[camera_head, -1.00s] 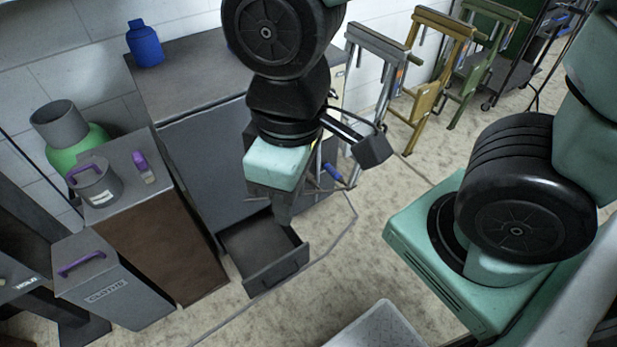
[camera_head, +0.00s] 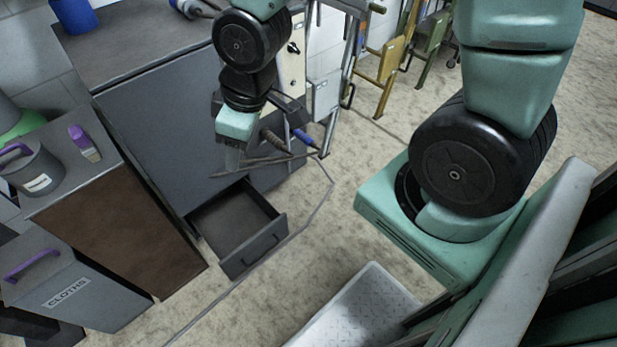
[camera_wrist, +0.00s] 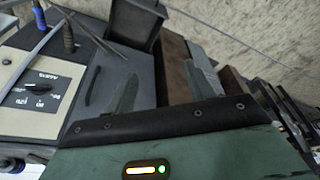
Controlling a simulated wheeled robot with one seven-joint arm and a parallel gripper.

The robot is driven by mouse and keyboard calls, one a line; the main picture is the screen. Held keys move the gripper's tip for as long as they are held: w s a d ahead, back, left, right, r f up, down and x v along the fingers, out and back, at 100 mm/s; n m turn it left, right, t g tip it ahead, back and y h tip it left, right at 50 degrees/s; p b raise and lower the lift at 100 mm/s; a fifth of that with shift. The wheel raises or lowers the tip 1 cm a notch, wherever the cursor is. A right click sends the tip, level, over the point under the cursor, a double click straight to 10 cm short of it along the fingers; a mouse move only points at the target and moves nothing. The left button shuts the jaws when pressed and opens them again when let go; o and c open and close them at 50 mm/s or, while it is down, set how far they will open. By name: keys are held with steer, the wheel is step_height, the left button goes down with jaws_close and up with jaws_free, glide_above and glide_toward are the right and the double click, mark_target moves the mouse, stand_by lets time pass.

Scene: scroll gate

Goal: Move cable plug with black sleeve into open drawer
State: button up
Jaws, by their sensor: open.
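The black-sleeved cable plug (camera_head: 271,139) is at the right end of the grey cabinet, beside a blue-sleeved plug (camera_head: 301,137). Both also show at the upper left of the wrist view, the black one (camera_wrist: 68,38) right of the blue one (camera_wrist: 40,17). The open drawer (camera_head: 262,252) juts from the cabinet's lower front and looks empty; it also shows at the top of the wrist view (camera_wrist: 135,22). My gripper (camera_head: 233,158) is open and empty, above the drawer and left of the black plug. Its spread fingers show in the wrist view (camera_wrist: 165,86).
A cream panel with a knob (camera_wrist: 30,88) is beside the plugs. A grey cable (camera_head: 318,205) runs along the floor. A brown-fronted cabinet (camera_head: 130,235) and a CLOTHS bin (camera_head: 75,290) stand left of the drawer.

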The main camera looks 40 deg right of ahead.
steer(key=w+d+f+t+y+b, duration=0.1)
steer(key=w+d+f+b, duration=0.25)
steer(key=f, duration=0.45)
steer(key=w+d+f+t+y+b, duration=0.1)
steer(key=w+d+f+t+b, duration=0.2)
steer(key=f, duration=0.6)
steer(key=m+t+h+b, duration=0.4)
steer(key=m+t+b, duration=0.5)
steer(key=b, duration=1.2)
glide_toward(282, 147)
steer(key=shift+n+t, duration=0.6)
steer(key=shift+n, duration=0.1)
steer(key=w+f+b, duration=0.1)
steer(key=w+b, duration=0.1)
steer(key=w, duration=0.1)
steer(key=w+f+b, duration=0.1)
steer(key=w+b, duration=0.1)
steer(key=w, duration=0.2)
steer(key=w+f+b, duration=0.1)
steer(key=w+b, duration=0.2)
steer(key=shift+w+d+f, duration=0.2)
steer(key=shift+w+f, duration=0.05)
steer(key=shift+w, duration=0.85)
